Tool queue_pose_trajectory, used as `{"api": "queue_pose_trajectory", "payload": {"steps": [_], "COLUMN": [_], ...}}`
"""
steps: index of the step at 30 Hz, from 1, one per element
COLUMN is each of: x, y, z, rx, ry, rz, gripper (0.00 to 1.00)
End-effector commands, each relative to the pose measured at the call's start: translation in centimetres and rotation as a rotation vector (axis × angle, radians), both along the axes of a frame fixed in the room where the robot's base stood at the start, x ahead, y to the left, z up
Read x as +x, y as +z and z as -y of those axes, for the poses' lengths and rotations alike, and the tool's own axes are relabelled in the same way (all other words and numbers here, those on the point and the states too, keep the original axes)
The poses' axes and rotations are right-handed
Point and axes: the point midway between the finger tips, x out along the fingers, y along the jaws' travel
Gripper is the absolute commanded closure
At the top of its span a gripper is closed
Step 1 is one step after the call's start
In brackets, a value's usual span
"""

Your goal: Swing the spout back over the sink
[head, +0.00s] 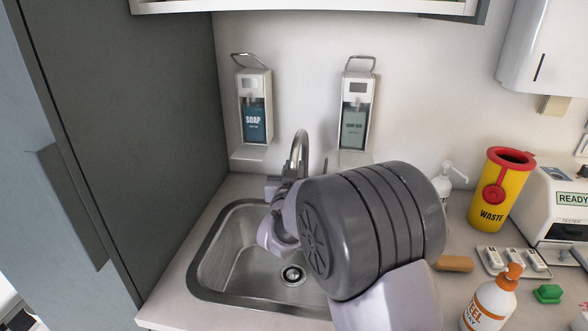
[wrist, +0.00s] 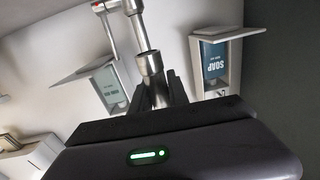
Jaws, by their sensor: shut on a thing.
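The metal gooseneck spout (head: 299,148) rises at the back of the sink (head: 237,265), and its arch shows above my arm in the head view. My gripper (head: 279,185) is at the spout, near the sink's back edge. In the wrist view the chrome spout tube (wrist: 137,32) runs down to a wider collar (wrist: 149,64) between the dark fingers of my gripper (wrist: 158,92), which are shut on it. My arm hides the tap's base and the right part of the sink in the head view. The drain (head: 293,274) shows in the basin.
A soap dispenser (head: 254,108) and a second dispenser (head: 355,112) hang on the wall behind. A tall dark panel (head: 125,110) stands close on the left. A yellow waste bin (head: 497,195), a pump bottle (head: 452,175) and an orange-topped bottle (head: 491,300) stand on the right counter.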

Motion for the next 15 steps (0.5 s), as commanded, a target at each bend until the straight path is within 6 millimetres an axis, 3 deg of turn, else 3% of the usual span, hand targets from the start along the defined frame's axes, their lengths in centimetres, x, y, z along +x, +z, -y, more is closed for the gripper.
{"api": "queue_pose_trajectory", "payload": {"steps": [6, 7, 9, 10, 15], "x": [-0.06, -0.06, -0.06, -0.05, -0.03], "y": [-0.30, -0.30, -0.26, -0.24, -0.15], "z": [-0.04, -0.05, -0.05, -0.05, -0.03], "rx": [0.003, 0.003, 0.002, 0.002, 0.002], "ry": [0.000, 0.000, 0.000, 0.000, 0.000], "rz": [-0.006, -0.006, -0.005, -0.005, -0.003], "gripper": [1.00, 0.75, 0.62, 0.58, 0.58]}}
